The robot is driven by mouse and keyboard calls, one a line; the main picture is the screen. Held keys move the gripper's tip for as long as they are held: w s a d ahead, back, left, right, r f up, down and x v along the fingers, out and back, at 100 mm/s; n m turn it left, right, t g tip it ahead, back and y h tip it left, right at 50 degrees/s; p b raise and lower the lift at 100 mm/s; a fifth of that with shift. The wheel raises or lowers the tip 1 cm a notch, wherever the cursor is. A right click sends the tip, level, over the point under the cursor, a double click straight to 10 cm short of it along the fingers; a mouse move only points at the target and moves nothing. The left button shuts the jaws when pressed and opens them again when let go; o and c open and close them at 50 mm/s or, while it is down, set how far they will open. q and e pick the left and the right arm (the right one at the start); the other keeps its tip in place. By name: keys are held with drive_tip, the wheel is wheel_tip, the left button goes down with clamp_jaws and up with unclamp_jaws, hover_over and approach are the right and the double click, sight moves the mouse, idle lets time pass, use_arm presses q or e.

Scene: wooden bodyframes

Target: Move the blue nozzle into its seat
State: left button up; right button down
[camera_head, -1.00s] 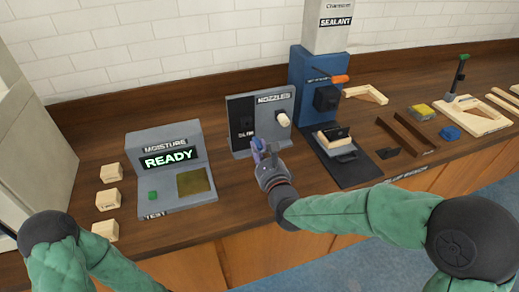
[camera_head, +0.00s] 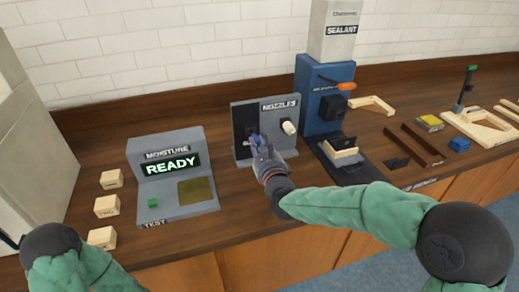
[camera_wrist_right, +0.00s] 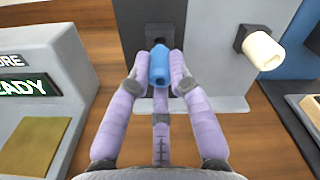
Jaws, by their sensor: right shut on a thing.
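The blue nozzle (camera_wrist_right: 159,66) is between the fingertips of my right gripper (camera_wrist_right: 160,75), which is shut on it. In the head view the right gripper (camera_head: 262,150) is in front of the left, black part of the grey nozzles rack (camera_head: 285,107). In the wrist view a dark seat (camera_wrist_right: 158,42) shows right behind the nozzle's far end; I cannot tell whether the nozzle touches it or is inside. A white nozzle (camera_head: 289,127) sits on a black holder on the rack's right side. My left gripper is outside the head view; only its arm shows at lower left.
The moisture tester (camera_head: 172,178) reading READY stands to the left, with small wooden blocks (camera_head: 107,206) beside it. The blue sealant station (camera_head: 320,95) stands just right of the rack. Wooden frames and a yellow sponge (camera_head: 431,122) lie farther right.

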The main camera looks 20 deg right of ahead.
drive_tip(key=shift+b, duration=1.25)
idle(1.7)
drive_tip(key=shift+w, duration=1.4)
drive_tip(key=c, duration=1.1)
unclamp_jaws()
drive_tip(key=shift+o, duration=0.2)
drive_tip(key=s, duration=1.2)
drive_tip(key=shift+d, duration=0.15)
